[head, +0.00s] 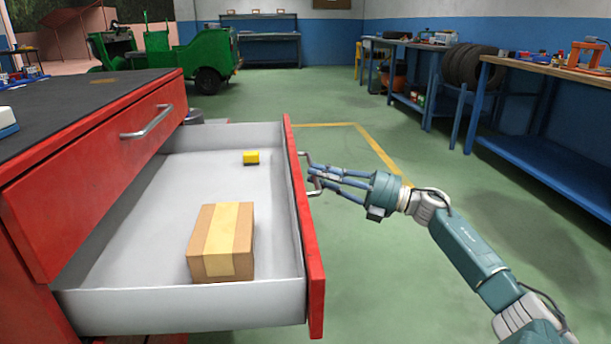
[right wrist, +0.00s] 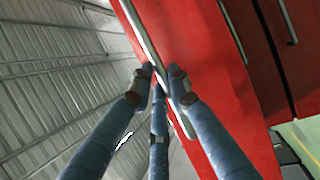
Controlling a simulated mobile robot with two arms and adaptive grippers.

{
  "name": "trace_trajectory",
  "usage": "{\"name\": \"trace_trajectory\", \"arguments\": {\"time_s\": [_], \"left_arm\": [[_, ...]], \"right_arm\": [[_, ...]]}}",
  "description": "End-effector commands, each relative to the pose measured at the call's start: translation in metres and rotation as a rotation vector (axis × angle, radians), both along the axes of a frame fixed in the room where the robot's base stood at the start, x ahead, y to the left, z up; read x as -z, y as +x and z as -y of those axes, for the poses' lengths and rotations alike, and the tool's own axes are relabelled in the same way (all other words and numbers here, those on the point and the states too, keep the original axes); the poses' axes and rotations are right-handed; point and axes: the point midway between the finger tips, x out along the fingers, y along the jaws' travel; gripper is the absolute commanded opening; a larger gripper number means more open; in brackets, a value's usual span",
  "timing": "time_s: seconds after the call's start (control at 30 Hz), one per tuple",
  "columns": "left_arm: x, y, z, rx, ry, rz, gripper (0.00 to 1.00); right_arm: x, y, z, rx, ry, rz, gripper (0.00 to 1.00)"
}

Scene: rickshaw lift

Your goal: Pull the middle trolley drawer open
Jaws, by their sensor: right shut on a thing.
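The red trolley's middle drawer (head: 305,230) stands far out from the trolley body (head: 40,235), with its grey inside showing. My right gripper (head: 313,181) is at the outer face of the drawer front, shut on the drawer's metal handle (head: 305,158). In the right wrist view the fingers (right wrist: 160,85) close around the handle bar (right wrist: 142,32) against the red front. My left gripper is not in view.
The closed drawer above has its own handle (head: 147,122). A green rickshaw (head: 185,50) stands at the back left. Blue workbenches (head: 545,140) and stacked tyres (head: 470,66) line the right wall. The green floor (head: 370,270) right of the drawer is clear around my arm.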

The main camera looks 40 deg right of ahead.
Motion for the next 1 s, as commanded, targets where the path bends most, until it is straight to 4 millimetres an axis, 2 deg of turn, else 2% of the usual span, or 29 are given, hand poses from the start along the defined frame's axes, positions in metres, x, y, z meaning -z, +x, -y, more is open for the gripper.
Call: {"name": "trace_trajectory", "arguments": {"time_s": [0.47,0.5,0.57,0.87,1.0], "left_arm": [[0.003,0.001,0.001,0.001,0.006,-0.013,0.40],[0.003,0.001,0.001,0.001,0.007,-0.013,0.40],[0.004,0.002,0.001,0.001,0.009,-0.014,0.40],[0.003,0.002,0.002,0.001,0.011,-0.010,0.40],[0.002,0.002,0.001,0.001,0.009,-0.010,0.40]], "right_arm": [[0.002,-0.003,0.002,-0.006,-0.001,-0.004,0.00],[0.002,-0.003,0.002,-0.006,-0.001,-0.004,0.25],[0.002,-0.003,0.002,-0.006,-0.001,-0.004,0.37],[0.001,-0.003,0.004,-0.002,0.000,-0.002,0.37],[0.004,-0.012,0.010,-0.001,0.000,-0.004,0.37]]}}
